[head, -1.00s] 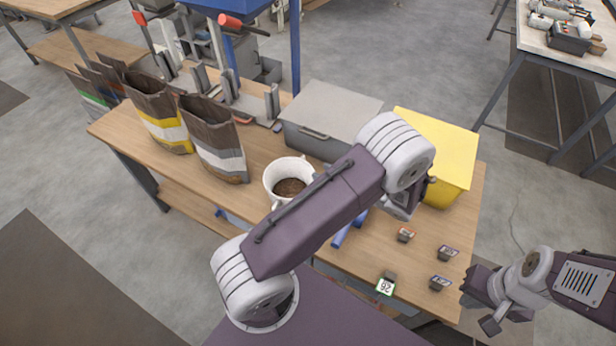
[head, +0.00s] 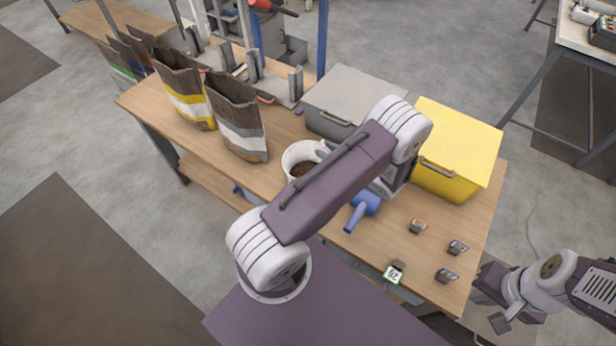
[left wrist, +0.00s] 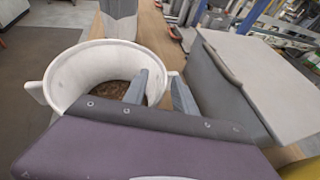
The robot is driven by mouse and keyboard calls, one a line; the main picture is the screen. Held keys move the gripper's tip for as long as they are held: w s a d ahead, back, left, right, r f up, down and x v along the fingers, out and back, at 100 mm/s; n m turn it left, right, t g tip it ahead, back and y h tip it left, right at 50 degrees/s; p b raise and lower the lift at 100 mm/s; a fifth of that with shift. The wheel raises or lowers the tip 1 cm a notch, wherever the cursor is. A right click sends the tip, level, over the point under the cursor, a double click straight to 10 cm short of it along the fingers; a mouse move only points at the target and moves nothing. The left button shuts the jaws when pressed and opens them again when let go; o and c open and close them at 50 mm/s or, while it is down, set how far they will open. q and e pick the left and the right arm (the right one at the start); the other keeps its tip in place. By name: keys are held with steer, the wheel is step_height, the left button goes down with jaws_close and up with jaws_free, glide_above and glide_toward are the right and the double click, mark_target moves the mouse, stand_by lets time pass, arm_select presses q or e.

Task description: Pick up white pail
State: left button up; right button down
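The white pail (head: 298,158) stands on the wooden bench behind my left arm, which hides part of it in the head view. It holds brown material. In the left wrist view the pail (left wrist: 66,82) fills the left side, with one side handle showing at its left. My left gripper (left wrist: 160,92) is open at the pail's right rim. One finger is over the pail's mouth and the other is outside the rim. Whether either finger touches the wall I cannot tell. My right gripper (head: 490,300) looks open and empty, off the bench's front right corner.
A grey lidded bin (head: 348,95) and a yellow bin (head: 455,145) stand right of the pail. Brown bags (head: 237,118) stand to its left. A blue scoop (head: 360,208) and several small tagged blocks (head: 417,226) lie at the front right.

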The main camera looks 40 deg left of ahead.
arm_select(q)
steer(key=shift+d+r, duration=0.1)
jaws_close()
steer(key=shift+s, duration=0.1)
steer(key=shift+s, duration=0.1)
stand_by(1.1)
